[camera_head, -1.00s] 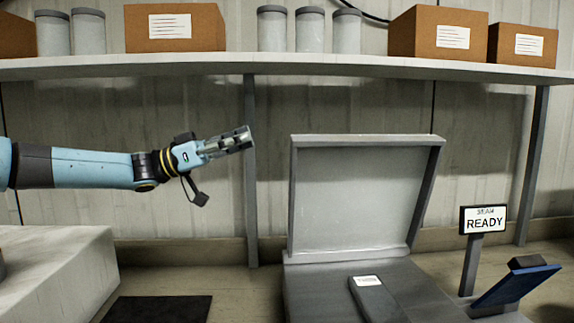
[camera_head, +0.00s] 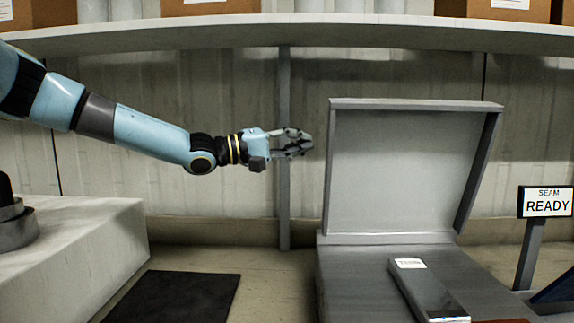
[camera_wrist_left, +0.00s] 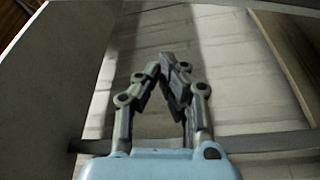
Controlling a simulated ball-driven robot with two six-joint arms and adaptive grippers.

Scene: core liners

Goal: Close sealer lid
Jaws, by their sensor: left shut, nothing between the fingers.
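The grey sealer lid (camera_head: 405,170) stands open and upright, tilted slightly back, at the rear of the sealer base (camera_head: 345,275) in the head view. A flat dark package (camera_head: 427,290) with a white label lies on the base. My left gripper (camera_head: 308,143) is just left of the lid's left edge, at about its upper half, and appears apart from it. It is shut and empty; its fingertips meet in the left wrist view (camera_wrist_left: 170,65). The right gripper is not in view.
A sign reading "SEAM READY" (camera_head: 546,202) stands on a post right of the sealer. A dark mat (camera_head: 175,297) lies left of it, beside a pale block (camera_head: 75,250). A shelf (camera_head: 270,34) with boxes and canisters runs above.

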